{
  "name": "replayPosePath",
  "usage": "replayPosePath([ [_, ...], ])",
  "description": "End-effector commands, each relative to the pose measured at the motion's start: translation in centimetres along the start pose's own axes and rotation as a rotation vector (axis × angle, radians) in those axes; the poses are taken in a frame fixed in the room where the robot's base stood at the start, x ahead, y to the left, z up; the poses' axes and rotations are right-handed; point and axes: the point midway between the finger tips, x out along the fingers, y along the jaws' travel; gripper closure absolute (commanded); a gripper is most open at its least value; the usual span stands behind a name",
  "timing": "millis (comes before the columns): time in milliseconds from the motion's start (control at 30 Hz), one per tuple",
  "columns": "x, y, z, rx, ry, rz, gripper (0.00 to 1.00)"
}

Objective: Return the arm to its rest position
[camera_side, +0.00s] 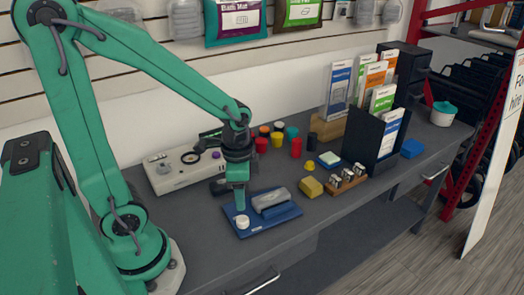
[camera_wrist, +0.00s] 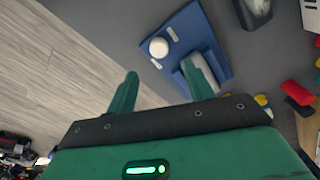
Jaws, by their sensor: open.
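My gripper (camera_side: 238,199) is at the end of the green arm, above the left part of a blue tray (camera_side: 254,226) on the grey workbench. In the wrist view my gripper (camera_wrist: 160,82) shows two green fingers spread wide with nothing between them. The tray also shows in the wrist view (camera_wrist: 184,24). It carries a white round knob or disc (camera_side: 242,222) and a grey rounded block (camera_side: 270,199). In the side view one finger hides part of the tray, and I cannot tell the exact gap above it.
A white device (camera_side: 166,178) stands behind my gripper. Several red, yellow and teal cylinders, a yellow block (camera_side: 311,187) and a wooden holder (camera_side: 347,181) lie to the right. A black brochure stand (camera_side: 370,140) rises further right. The bench's front edge is close to the tray.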

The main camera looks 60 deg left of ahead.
Motion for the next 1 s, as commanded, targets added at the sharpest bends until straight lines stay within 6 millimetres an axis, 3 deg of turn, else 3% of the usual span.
replayPosePath([
  [700,-11.0,1.4,0.9,-0.382,0.333,-0.12,0.48],
  [1000,-13.8,2.3,2.1,-0.505,0.446,-0.126,0.48],
])
